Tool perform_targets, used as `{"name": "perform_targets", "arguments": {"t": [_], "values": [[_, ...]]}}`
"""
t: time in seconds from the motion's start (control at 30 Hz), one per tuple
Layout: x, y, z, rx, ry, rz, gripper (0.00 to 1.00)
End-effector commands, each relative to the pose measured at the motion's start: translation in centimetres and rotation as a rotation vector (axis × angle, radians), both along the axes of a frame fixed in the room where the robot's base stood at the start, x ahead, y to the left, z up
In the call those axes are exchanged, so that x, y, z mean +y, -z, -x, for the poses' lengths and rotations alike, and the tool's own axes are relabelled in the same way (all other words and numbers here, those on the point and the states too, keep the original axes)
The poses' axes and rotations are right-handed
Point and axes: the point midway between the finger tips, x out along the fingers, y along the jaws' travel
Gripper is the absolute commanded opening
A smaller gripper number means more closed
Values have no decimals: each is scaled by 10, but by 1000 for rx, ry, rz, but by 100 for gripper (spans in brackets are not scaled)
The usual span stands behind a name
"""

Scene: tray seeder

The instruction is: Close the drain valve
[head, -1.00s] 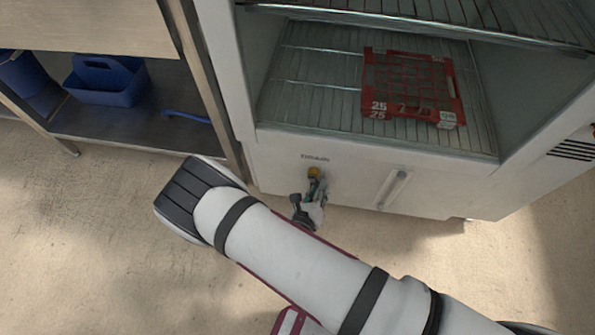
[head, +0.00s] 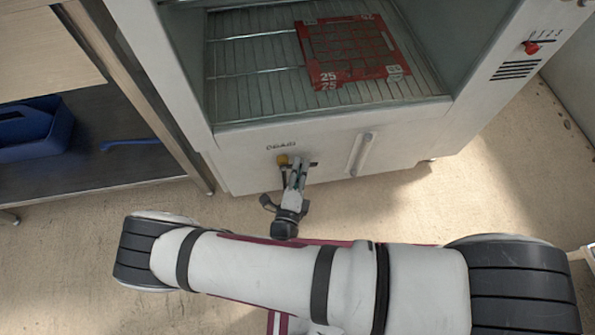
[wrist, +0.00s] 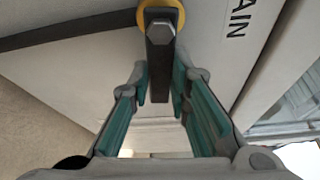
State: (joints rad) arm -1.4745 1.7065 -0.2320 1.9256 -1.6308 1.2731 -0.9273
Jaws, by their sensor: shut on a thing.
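The drain valve's yellow hub (head: 283,160) is on the lower front panel of the white cabinet, under the drain label. In the wrist view, a dark lever (wrist: 159,60) runs from the yellow ring (wrist: 160,8) down between my fingers. In the head view, the lever's dark end (head: 314,164) shows to the right of the hub, so the lever looks about level. My gripper (head: 299,164) is shut on the lever, its teal finger pads (wrist: 160,88) on either side of it. The fingers hide part of the lever in the head view.
A vertical handle (head: 361,154) is right of the valve. Above, a red tray (head: 306,50) lies on a wire shelf (head: 255,85). At left, a bench holds a blue caddy (head: 30,132) and a blue tool (head: 130,142).

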Motion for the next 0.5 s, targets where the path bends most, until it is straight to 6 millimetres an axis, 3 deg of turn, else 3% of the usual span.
{"name": "perform_targets", "arguments": {"t": [0.5], "values": [[-1, -7, 1, -39, 0, 166, 0]]}}
